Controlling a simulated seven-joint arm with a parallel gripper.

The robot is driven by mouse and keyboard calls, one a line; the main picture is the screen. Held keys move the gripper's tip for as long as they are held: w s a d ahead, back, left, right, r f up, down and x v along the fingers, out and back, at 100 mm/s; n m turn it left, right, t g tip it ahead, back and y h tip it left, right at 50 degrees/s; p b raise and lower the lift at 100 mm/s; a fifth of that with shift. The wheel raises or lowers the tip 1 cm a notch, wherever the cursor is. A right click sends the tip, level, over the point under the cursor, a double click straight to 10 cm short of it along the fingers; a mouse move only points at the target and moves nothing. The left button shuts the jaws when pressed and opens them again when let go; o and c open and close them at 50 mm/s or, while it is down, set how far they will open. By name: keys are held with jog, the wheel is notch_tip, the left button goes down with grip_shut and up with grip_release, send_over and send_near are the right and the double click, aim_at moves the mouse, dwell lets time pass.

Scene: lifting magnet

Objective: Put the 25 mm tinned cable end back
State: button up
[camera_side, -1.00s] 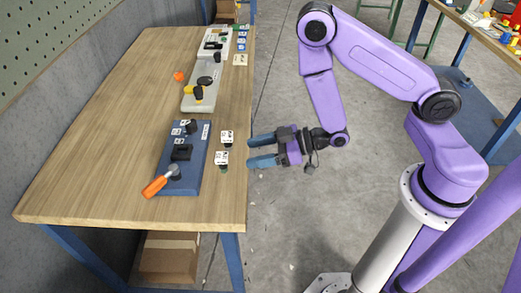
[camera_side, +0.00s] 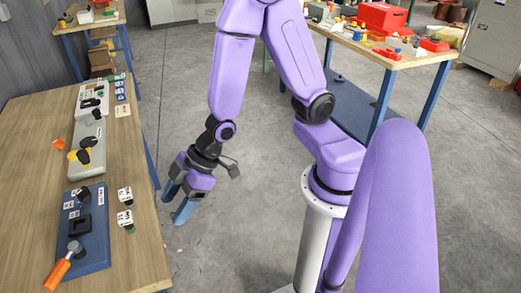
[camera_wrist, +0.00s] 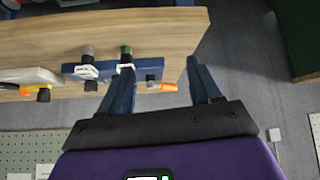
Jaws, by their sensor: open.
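I cannot tell which thing is the 25 mm tinned cable end; label writing is too small to read. Two small dark pieces with white labels, a rear one (camera_side: 124,193) and a front one (camera_side: 125,218), stand at the table's right side beside a blue board (camera_side: 97,250). In the wrist view, a dark-capped piece (camera_wrist: 88,52) and a green-capped one (camera_wrist: 126,52) show near the blue board (camera_wrist: 72,70). My gripper (camera_side: 174,203) is open and empty, off the table's right edge, fingers pointing down. In the wrist view, my gripper (camera_wrist: 160,62) has its fingers apart.
The blue board carries a black square block (camera_side: 80,225) and an orange-handled lever (camera_side: 57,274). A grey board (camera_side: 88,148) with a yellow-and-black part lies behind it on the wooden table (camera_side: 30,190). A red box (camera_side: 382,18) stands on another table. Floor right of my gripper is clear.

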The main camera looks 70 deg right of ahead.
jog(key=s+d+r+g+h, duration=0.2)
jog(key=s+d+r, duration=0.3)
jog(key=s, duration=0.2)
jog(key=s+d+r+n+g+h, duration=0.1)
jog(key=s+d+r+g+h, duration=0.1)
jog(key=s+d+r, duration=0.3)
jog(key=s+d+h, duration=0.1)
jog(key=s, duration=0.2)
jog(key=shift+s+d+h, duration=0.2)
jog(key=shift+d+h, duration=0.05)
jog(key=shift+h, duration=0.05)
jog(key=shift+r, duration=0.1)
dwell(0.3)
